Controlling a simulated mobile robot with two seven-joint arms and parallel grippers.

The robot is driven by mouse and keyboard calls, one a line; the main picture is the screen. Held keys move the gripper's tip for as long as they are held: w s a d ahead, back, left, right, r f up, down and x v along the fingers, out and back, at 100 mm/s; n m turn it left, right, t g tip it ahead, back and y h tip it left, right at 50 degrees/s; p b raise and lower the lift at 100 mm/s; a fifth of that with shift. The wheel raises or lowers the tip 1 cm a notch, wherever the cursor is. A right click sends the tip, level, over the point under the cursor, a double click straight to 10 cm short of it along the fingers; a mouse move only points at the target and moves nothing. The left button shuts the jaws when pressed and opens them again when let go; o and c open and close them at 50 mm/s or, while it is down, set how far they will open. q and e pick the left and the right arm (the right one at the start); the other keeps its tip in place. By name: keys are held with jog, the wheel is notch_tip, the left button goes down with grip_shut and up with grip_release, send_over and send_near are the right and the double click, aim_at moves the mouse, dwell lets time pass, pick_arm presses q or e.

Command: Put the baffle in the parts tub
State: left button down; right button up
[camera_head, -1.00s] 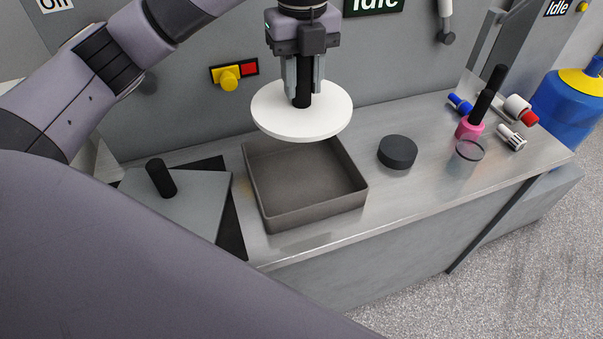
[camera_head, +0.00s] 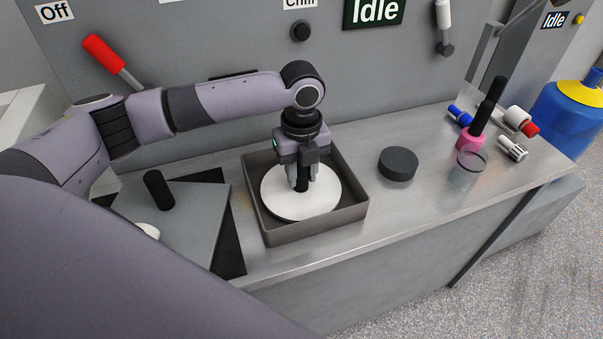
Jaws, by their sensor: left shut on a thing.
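The baffle (camera_head: 290,205) is a white round disc with a black post in its middle. It is inside the walls of the parts tub (camera_head: 310,230), a dark grey open square tray on the metal bench. My left gripper (camera_head: 301,186) points down into the tub and is shut on the baffle's black post. The disc lies about flat. I cannot tell whether it touches the tub floor. My right gripper is not in view.
A black round puck (camera_head: 398,163) sits right of the tub. Farther right are a pink-based black post (camera_head: 475,128), a clear ring (camera_head: 471,160) and small fittings (camera_head: 513,148). A grey plate with a black post (camera_head: 159,189) lies left. The bench front is clear.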

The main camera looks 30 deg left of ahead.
pick_arm(q)
jog(key=shift+f, duration=0.35)
jog(key=shift+f, duration=0.1)
jog(key=c, duration=0.8)
grip_release()
notch_tip(320, 180, up, 12)
jog(key=shift+r, duration=0.15)
